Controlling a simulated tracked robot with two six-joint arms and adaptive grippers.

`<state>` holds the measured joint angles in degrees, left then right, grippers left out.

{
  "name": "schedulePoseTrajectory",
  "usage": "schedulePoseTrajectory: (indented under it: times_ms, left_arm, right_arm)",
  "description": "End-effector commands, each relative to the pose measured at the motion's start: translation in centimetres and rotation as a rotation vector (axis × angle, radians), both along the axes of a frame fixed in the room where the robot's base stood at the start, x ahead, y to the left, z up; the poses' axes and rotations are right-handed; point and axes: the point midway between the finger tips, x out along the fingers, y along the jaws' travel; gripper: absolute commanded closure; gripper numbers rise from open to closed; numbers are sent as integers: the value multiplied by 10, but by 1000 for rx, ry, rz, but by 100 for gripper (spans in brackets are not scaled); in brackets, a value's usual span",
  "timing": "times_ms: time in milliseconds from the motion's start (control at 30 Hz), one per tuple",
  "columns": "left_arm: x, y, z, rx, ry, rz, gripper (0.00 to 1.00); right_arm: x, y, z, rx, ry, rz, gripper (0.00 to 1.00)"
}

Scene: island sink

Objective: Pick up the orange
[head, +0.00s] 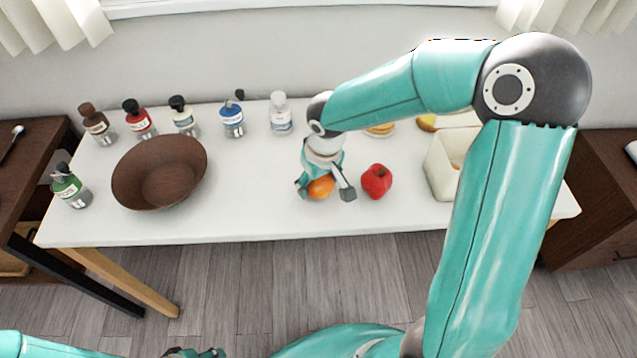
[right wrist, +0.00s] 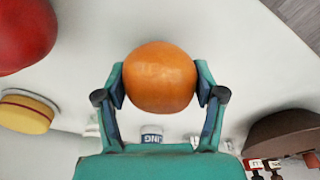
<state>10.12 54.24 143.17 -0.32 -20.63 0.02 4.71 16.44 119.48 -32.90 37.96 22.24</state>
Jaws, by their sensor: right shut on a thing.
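The orange (head: 320,187) is at the front middle of the white table. My right gripper (head: 325,190) reaches down over it, with a finger on each side. In the right wrist view the orange (right wrist: 160,77) sits between the two fingertips (right wrist: 162,88), which touch its sides. The right gripper is shut on it. I cannot tell whether the orange still touches the table. Of my left gripper, only a dark part (head: 195,353) shows at the bottom edge of the head view, and its fingers cannot be made out clearly.
A red apple (head: 376,181) stands close to the right of the gripper. A brown bowl (head: 160,172) is at the left, with several bottles (head: 232,120) behind it. A cream container (head: 441,165) stands at the right, partly behind my arm. The table between bowl and gripper is clear.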

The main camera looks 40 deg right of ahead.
Motion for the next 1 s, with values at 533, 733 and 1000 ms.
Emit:
schedulePoseTrajectory:
  times_ms: [533, 733, 1000]
  left_arm:
    - [0, 0, 9, 0, 0, 0, 60]
    - [0, 0, 12, 0, 0, 0, 60]
    - [0, 0, 13, 0, 0, 0, 60]
  right_arm:
    - [1, 1, 128, 1, -7, 1, 73]
    - [1, 1, 168, 1, -4, 3, 73]
    - [0, 1, 188, 2, -1, 2, 73]
